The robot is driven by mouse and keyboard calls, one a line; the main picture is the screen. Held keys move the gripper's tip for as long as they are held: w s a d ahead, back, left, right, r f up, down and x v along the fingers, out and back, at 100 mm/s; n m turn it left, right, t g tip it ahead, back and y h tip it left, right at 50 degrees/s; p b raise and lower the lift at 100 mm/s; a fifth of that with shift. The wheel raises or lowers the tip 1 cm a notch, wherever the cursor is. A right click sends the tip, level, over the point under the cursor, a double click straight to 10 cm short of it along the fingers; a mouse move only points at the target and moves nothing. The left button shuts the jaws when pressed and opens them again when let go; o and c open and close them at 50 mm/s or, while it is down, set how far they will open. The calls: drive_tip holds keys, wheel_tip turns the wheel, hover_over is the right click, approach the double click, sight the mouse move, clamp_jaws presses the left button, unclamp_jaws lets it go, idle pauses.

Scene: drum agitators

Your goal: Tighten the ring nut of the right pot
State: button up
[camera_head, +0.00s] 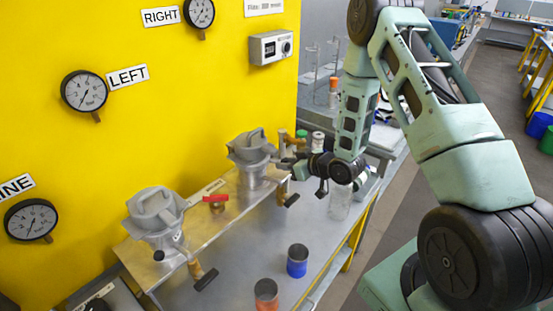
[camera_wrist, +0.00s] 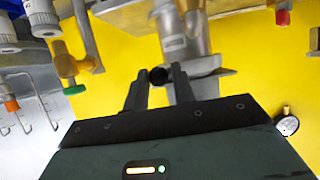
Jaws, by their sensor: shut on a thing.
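The right pot (camera_head: 250,150) is a grey metal vessel with a clamped lid, standing in the metal shelf by the yellow wall. My gripper (camera_head: 286,163) is at its right side, level with its lower neck. In the wrist view, the fingers of my gripper (camera_wrist: 158,76) are closed around a small round black knob (camera_wrist: 158,74), which appears to be the end of the ring nut's handle. The grey pot body (camera_wrist: 185,45) is just behind it. The ring nut itself is mostly hidden by the fingers.
The left pot (camera_head: 157,215) stands on the same shelf (camera_head: 190,239), with a red-handled valve (camera_head: 215,199) between the pots. A green-knobbed brass valve (camera_wrist: 74,89) is near my gripper.

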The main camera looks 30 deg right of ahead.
drive_tip(key=shift+s+a, duration=0.2)
drive_tip(key=shift+a, duration=0.1)
drive_tip(key=shift+c, duration=0.2)
drive_tip(key=shift+s+a+f+b, duration=0.15)
drive_tip(key=shift+s+a, duration=0.1)
drive_tip(key=shift+a, duration=0.15)
drive_tip(key=shift+s+a+r+b, duration=0.15)
drive_tip(key=shift+s+a, duration=0.1)
drive_tip(key=shift+a, duration=0.15)
drive_tip(key=shift+c, duration=0.2)
drive_tip(key=shift+s+a, duration=0.2)
drive_tip(key=shift+a, duration=0.15)
drive_tip(key=shift+s+a+b, duration=0.25)
drive_tip(key=shift+a+b, duration=0.05)
drive_tip(key=shift+a, duration=0.25)
drive_tip(key=shift+s+a+b, duration=0.2)
drive_tip(key=shift+a+b, duration=0.1)
drive_tip(key=shift+a, duration=0.7)
